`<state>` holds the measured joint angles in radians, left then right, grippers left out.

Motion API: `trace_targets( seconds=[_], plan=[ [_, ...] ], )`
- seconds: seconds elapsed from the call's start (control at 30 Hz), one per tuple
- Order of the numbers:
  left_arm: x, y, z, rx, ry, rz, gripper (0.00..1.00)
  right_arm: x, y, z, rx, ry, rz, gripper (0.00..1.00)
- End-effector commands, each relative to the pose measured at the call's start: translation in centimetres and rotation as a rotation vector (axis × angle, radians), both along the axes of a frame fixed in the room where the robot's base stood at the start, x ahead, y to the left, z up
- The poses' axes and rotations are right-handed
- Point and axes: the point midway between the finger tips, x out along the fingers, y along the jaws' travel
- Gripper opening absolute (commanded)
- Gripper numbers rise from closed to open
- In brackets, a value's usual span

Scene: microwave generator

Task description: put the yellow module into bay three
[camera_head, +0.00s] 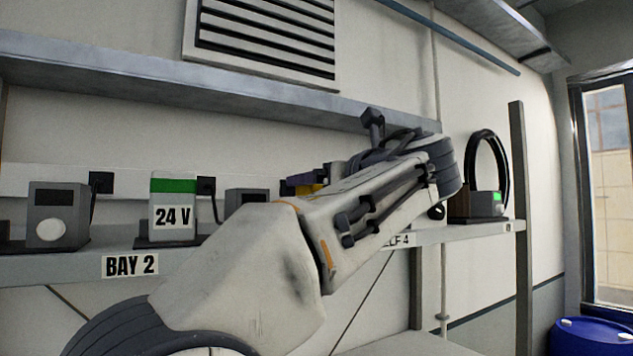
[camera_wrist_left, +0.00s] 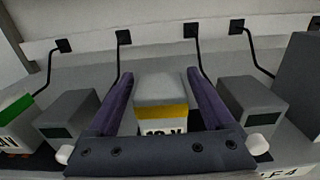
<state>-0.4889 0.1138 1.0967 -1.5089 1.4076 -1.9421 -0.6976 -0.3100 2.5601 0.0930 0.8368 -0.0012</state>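The yellow module is a grey box with a yellow band and a partly covered label. It stands upright between the purple fingers of my left gripper (camera_wrist_left: 160,75) in the left wrist view, its yellow band (camera_wrist_left: 162,111) facing the camera. Narrow gaps show on both sides, so the gripper looks open around it. In the head view only a yellow patch of the module (camera_head: 313,189) shows past my left arm, which hides most of the gripper. My right gripper is not in view. No bay three label is visible; the BAY 2 label (camera_head: 130,265) is on the shelf edge.
A 24 V module with a green band (camera_head: 173,210) stands above BAY 2. Grey dial unit (camera_head: 58,217) is left of it. Grey boxes stand on both sides of my left gripper (camera_wrist_left: 67,116) (camera_wrist_left: 250,102). Shelf above (camera_head: 110,82); wall cables behind; post (camera_head: 521,190) at right.

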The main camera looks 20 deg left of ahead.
Motion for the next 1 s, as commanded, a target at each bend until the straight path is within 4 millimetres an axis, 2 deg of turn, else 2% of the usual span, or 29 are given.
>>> trace_targets(
  seconds=[0.43, 0.73, 1.0],
  plan=[
    [-0.2, -0.5, 0.2, 0.001, 0.001, -0.002, 0.98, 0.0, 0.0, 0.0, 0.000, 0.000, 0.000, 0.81],
    [-3.9, -5.3, 0.0, -0.001, -0.001, -0.008, 0.98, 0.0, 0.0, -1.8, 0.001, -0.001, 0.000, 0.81],
    [-6.7, -8.8, 0.2, 0.001, 0.002, -0.003, 0.98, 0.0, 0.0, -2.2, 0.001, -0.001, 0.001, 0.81]
  ],
)
